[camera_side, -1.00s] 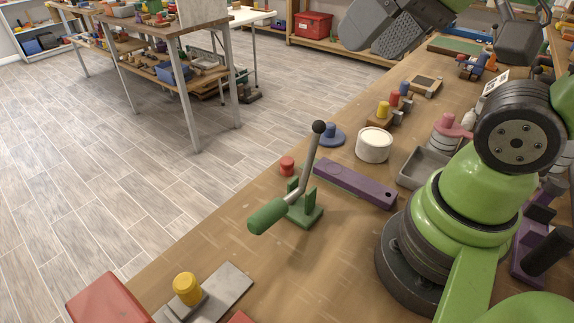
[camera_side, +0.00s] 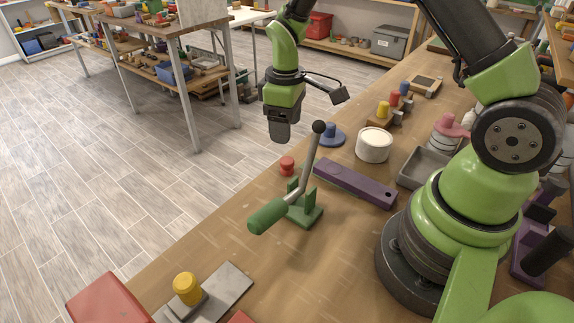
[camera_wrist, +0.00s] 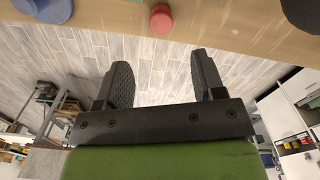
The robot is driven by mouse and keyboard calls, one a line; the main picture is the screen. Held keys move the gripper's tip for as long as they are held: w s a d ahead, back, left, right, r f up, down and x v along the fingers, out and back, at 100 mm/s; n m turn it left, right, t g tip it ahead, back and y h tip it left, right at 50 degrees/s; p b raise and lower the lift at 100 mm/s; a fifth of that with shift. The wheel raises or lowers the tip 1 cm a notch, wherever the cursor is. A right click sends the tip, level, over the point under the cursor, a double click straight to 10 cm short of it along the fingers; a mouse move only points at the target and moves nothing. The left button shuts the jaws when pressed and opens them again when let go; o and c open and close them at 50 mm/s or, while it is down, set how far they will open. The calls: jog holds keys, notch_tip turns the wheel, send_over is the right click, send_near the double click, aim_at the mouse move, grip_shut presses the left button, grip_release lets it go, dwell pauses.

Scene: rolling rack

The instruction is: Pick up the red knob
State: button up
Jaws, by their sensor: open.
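The red knob (camera_side: 287,164) is a small round piece near the left edge of the wooden bench, behind the green-handled lever. It also shows in the wrist view (camera_wrist: 161,19), at the top centre, ahead of the fingertips. My gripper (camera_side: 280,138) points down above and slightly behind the knob, apart from it. In the wrist view my gripper (camera_wrist: 163,70) has its two dark fingers spread wide with nothing between them but floor.
The green lever (camera_side: 268,214) with its upright rod stands just in front of the knob. A blue knob (camera_side: 331,134) lies behind it to the right. A purple bar (camera_side: 354,183) and a white tub (camera_side: 374,146) are to the right. The bench edge is close on the left.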

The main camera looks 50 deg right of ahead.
aim_at(287, 160)
jog(key=f, duration=0.9)
jog(key=shift+s+f, duration=0.2)
jog(key=shift+f, duration=0.15)
jog(key=c, duration=1)
